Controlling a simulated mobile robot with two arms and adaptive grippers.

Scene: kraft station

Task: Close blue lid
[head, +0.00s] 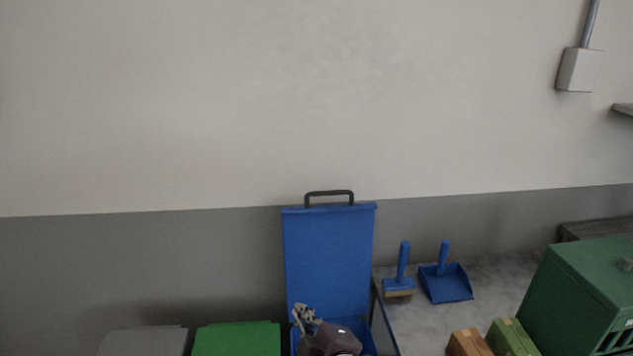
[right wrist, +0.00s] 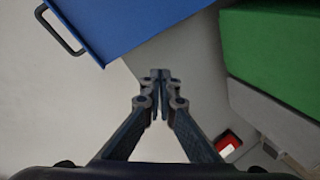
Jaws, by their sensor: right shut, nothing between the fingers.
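The blue lid (head: 328,258) stands open and upright against the wall, with a dark handle (head: 330,193) on its top edge. The blue bin (head: 364,332) below it shows only partly at the bottom of the head view. My right gripper (head: 302,312) is shut and empty, in front of the lid's lower left part. In the right wrist view the shut fingertips (right wrist: 160,75) are apart from the blue lid (right wrist: 135,22), which shows at the upper left with its handle (right wrist: 60,35). My left gripper is not in view.
A green lid (head: 237,339) and a grey lid (head: 146,341) lie to the left of the blue bin. A blue brush (head: 401,268) and dustpan (head: 445,278) are to its right. Small boxes (head: 468,343) and a green crate (head: 585,295) stand farther right.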

